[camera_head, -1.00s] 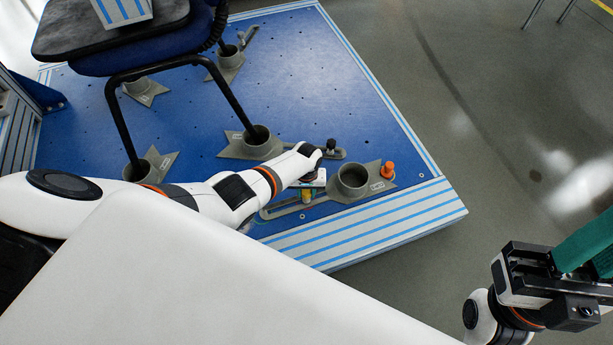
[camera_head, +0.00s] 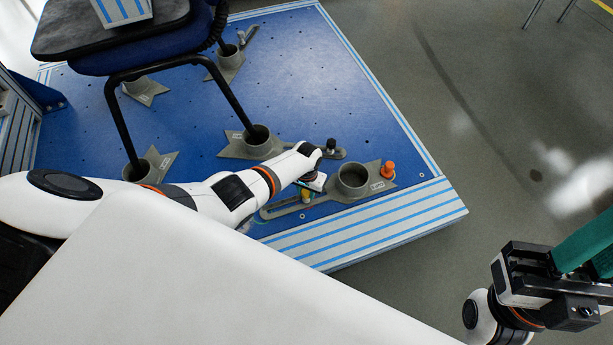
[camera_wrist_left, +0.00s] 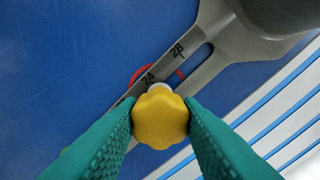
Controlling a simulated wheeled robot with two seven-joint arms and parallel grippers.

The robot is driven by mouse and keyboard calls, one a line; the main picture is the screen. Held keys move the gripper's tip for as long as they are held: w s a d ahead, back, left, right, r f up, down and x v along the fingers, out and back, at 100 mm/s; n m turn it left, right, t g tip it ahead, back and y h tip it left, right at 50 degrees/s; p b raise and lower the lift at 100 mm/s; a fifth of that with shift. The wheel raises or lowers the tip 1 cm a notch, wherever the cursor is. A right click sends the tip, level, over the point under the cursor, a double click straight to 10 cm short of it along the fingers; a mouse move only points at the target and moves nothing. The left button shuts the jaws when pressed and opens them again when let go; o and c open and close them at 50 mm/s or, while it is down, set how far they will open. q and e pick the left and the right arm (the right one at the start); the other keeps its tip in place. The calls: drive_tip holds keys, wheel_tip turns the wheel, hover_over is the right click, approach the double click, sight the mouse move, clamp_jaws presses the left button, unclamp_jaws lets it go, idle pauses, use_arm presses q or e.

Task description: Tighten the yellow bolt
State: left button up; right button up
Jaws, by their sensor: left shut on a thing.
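The yellow bolt (camera_wrist_left: 161,117) has a lobed knob head and fills the lower middle of the left wrist view. In the head view the bolt (camera_head: 306,197) shows small and partly hidden under my left gripper (camera_head: 308,192). My right gripper (camera_head: 590,255), with green fingers, is at the lower right, away from the platform; its fingertips are cut off by the frame edge.
The blue platform (camera_head: 310,70) carries several grey cups, with a black-legged chair (camera_head: 118,125) standing in some of them. An orange knob (camera_head: 388,170) and a black knob (camera_head: 331,145) stand near the bolt.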

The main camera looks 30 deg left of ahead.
use_arm(q)
drive_tip(key=m, duration=0.3)
drive_tip(key=shift+w, duration=0.1)
drive_tip(key=o, duration=1)
drive_tip(key=shift+r+n, duration=0.1)
drive_tip(key=shift+n, duration=1.7)
drive_tip(key=shift+p, duration=0.3)
